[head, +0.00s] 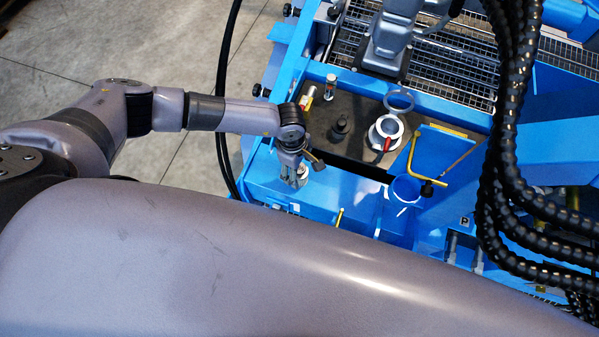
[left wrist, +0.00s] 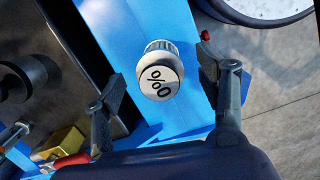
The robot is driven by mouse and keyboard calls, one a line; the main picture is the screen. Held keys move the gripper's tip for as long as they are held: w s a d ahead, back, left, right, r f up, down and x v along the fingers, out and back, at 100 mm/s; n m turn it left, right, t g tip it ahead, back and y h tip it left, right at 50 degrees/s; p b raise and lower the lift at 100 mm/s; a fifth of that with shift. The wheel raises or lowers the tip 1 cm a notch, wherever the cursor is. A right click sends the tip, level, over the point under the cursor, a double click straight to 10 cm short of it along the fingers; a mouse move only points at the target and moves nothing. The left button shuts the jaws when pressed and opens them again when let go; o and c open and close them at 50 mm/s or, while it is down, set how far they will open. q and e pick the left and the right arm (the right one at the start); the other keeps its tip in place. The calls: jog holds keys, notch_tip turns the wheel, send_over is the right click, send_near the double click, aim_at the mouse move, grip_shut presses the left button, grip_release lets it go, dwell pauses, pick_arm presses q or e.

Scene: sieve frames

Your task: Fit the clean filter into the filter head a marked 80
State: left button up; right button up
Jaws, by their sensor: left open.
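A white round-capped cylinder (left wrist: 160,80) with a ribbed body shows in the left wrist view, over a blue surface. Black characters are printed on its cap; the turned marking is hard to read, and I cannot tell whether it is the clean filter or a filter head. My left gripper (left wrist: 160,68) is open, with one finger on each side of the cylinder and visible gaps. In the head view my left gripper (head: 296,172) points down at the blue frame, where a small pale part (head: 302,180) shows. My right gripper is not in view.
Right of my left gripper are a dark post (head: 340,127), a white ring with a red part (head: 386,132), a yellow bent handle (head: 413,155) and a blue cup (head: 405,188). Thick black hoses (head: 505,130) hang at the right. A red-handled fitting (left wrist: 68,160) lies near one finger.

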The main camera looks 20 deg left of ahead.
pick_arm(q)
jog(key=shift+f, duration=0.1)
jog(key=shift+c, duration=0.2)
grip_shut()
dwell(0.6)
